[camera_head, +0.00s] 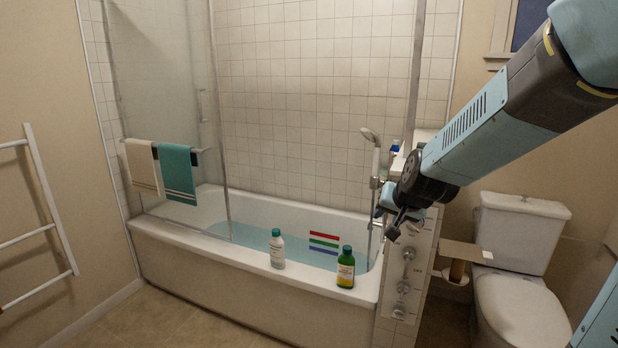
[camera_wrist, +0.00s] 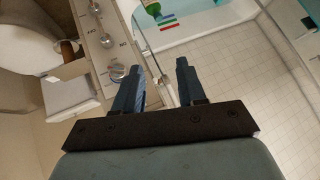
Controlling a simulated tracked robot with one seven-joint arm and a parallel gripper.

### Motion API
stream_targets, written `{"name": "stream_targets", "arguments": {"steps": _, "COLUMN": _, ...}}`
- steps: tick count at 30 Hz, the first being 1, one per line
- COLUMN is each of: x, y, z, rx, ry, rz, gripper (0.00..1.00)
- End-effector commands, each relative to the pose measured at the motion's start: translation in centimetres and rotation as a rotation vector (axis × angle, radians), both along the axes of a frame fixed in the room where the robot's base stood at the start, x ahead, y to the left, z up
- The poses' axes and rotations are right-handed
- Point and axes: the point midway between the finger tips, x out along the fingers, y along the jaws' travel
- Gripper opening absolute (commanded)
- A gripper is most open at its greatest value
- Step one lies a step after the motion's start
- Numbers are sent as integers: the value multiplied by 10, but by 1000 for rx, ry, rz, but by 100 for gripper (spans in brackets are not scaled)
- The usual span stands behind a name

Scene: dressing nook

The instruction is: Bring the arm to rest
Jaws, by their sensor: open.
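My arm reaches in from the upper right in the head view. My gripper (camera_head: 387,226) hangs at its end, in front of the control panel at the right end of the bathtub. In the wrist view my gripper (camera_wrist: 159,72) shows two dark blue fingers spread apart with nothing between them. It touches nothing that I can see. The control panel (camera_wrist: 100,38) with its knobs lies beyond the fingers at the upper left of the wrist view.
The bathtub (camera_head: 180,241) carries a white bottle (camera_head: 277,252) and a green bottle (camera_head: 345,270) on its front rim. A toilet (camera_head: 520,300) stands right. A glass screen (camera_head: 160,100) holds two towels. A towel ladder (camera_head: 45,200) leans left. The floor in front is clear.

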Motion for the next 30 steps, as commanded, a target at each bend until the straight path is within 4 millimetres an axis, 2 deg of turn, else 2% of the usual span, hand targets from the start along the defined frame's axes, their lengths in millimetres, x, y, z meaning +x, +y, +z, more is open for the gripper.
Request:
{"name": "stream_targets", "arguments": {"steps": 3, "x": -30, "y": -4, "z": 22, "rx": -25, "ry": 24, "rz": 51, "gripper": 40}}
{"name": "stream_targets", "arguments": {"steps": 9, "x": -85, "y": -12, "z": 47, "rx": -86, "ry": 81, "rz": 128, "gripper": 40}}
{"name": "stream_targets", "arguments": {"steps": 21, "x": -198, "y": -37, "z": 76, "rx": -237, "ry": 205, "rz": 215, "gripper": 40}}
{"name": "stream_targets", "arguments": {"steps": 25, "x": -220, "y": -44, "z": 78, "rx": -268, "ry": 235, "rz": 221, "gripper": 40}}
{"name": "stream_targets", "arguments": {"steps": 30, "x": -230, "y": -47, "z": 79, "rx": -284, "ry": 250, "rz": 225, "gripper": 40}}
